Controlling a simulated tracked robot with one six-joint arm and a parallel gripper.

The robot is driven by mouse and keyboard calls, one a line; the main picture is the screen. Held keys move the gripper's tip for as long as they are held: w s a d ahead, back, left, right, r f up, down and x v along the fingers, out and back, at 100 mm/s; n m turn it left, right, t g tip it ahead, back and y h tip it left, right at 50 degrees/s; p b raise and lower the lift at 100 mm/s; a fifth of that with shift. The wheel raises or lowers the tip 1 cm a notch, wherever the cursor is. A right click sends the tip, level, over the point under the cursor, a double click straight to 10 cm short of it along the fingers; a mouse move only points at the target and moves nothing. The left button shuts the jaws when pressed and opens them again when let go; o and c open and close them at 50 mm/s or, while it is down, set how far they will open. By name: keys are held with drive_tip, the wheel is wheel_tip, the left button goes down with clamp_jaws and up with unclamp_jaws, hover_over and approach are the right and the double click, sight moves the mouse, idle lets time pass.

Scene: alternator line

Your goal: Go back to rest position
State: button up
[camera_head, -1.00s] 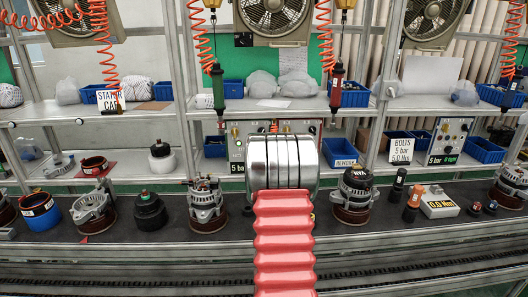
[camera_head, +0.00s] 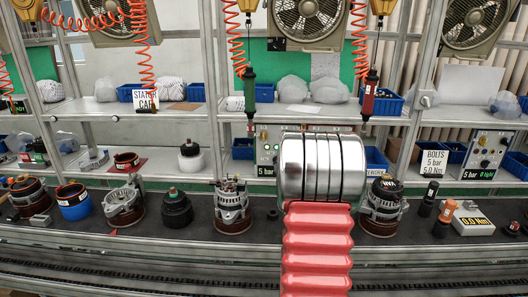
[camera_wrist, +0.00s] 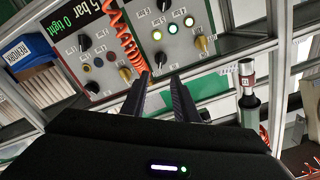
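My gripper (camera_wrist: 160,78) shows in the wrist view as two dark fingers with a gap between them. It is open and nothing is between the fingers. The fingers point toward two control panels on the shelf frame. In the head view my own silver and red arm covers the middle of the picture, and my gripper cannot be seen there.
The conveyor (camera_head: 270,243) carries several alternators, one left of my arm (camera_head: 232,207) and one right of it (camera_head: 383,207). A green screwdriver (camera_wrist: 248,95) hangs close by on the right in the wrist view. Shelves hold blue bins (camera_head: 388,103) and signs.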

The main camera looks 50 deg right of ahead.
drive_tip(key=shift+f, duration=0.1)
wheel_tip(320, 180, down, 11)
drive_tip(key=s+a+n+g+y, duration=0.2)
drive_tip(key=s+a+g+y, duration=0.1)
drive_tip(key=y, duration=0.1)
drive_tip(key=s+a+f+n+g+y, duration=0.2)
drive_tip(key=a+f+y, duration=0.1)
drive_tip(key=a, duration=0.8)
drive_tip(key=s+a+r+n+y, duration=0.2)
drive_tip(key=s+a+r+n, duration=0.2)
drive_tip(key=a, duration=1)
drive_tip(key=s+a+r+n+y, duration=0.2)
drive_tip(key=s+a+r+n, duration=0.2)
drive_tip(key=a, duration=1.1)
drive_tip(key=s+a+r+n+g+y, duration=0.1)
drive_tip(key=s+a+r+n, duration=0.3)
drive_tip(key=s+a, duration=0.4)
drive_tip(key=a+r+y, duration=0.1)
drive_tip(key=a, duration=0.6)
drive_tip(key=shift+s+a+r+y, duration=0.15)
drive_tip(key=shift+r+y, duration=0.15)
